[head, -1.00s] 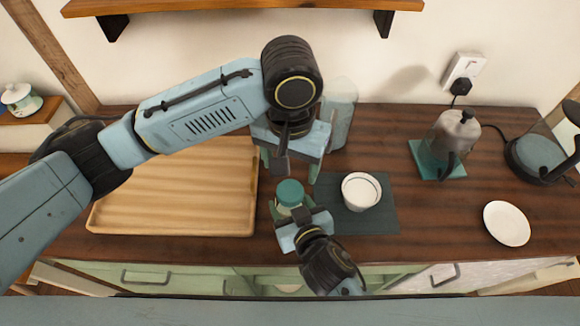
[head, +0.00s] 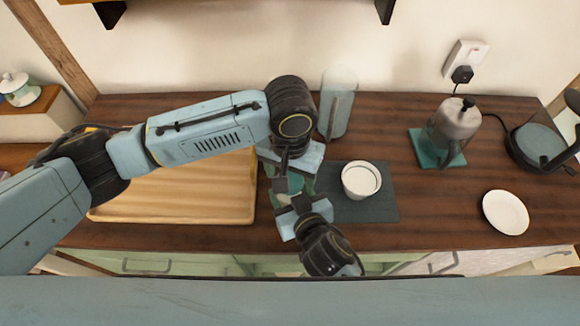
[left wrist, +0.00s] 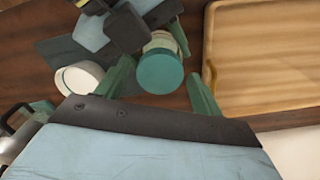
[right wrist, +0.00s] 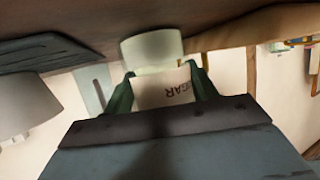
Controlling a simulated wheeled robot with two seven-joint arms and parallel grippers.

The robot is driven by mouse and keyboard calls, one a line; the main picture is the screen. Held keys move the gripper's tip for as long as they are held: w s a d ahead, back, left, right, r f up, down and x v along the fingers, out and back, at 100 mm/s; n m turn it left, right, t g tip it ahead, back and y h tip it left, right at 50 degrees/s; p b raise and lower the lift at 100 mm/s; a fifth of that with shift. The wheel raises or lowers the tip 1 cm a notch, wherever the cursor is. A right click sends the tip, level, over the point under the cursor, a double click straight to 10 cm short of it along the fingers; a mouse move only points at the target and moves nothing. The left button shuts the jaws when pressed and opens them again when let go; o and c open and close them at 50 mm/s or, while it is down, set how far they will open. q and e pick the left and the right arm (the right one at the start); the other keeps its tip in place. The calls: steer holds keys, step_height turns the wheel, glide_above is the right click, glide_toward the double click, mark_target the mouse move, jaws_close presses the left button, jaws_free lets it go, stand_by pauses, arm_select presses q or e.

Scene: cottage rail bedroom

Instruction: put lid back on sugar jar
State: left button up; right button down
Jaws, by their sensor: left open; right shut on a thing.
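The sugar jar (right wrist: 165,88) stands upside down in the right wrist view, its label partly readable. My right gripper (head: 290,205) is shut on its body; the fingers also show on both sides of it in the right wrist view (right wrist: 163,88). A round teal lid (left wrist: 160,72) caps the jar's top end in the left wrist view; whether it is seated fully I cannot tell. In the head view the lid (head: 289,185) is partly covered by my grippers. My left gripper (left wrist: 162,85) is open, its fingers on either side of the lid and apart from it.
A wooden tray (head: 170,205) lies to the left. A clear glass container (head: 338,105) stands behind. A kettle (head: 455,125) and white plate (head: 505,212) are farther right.

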arm_select(q)
steer(key=c, duration=1)
steer(key=o, duration=1.1)
steer(key=shift+c, duration=0.2)
steer(key=shift+r, duration=2.3)
steer(key=shift+o, duration=0.3)
steer(key=o, duration=0.5)
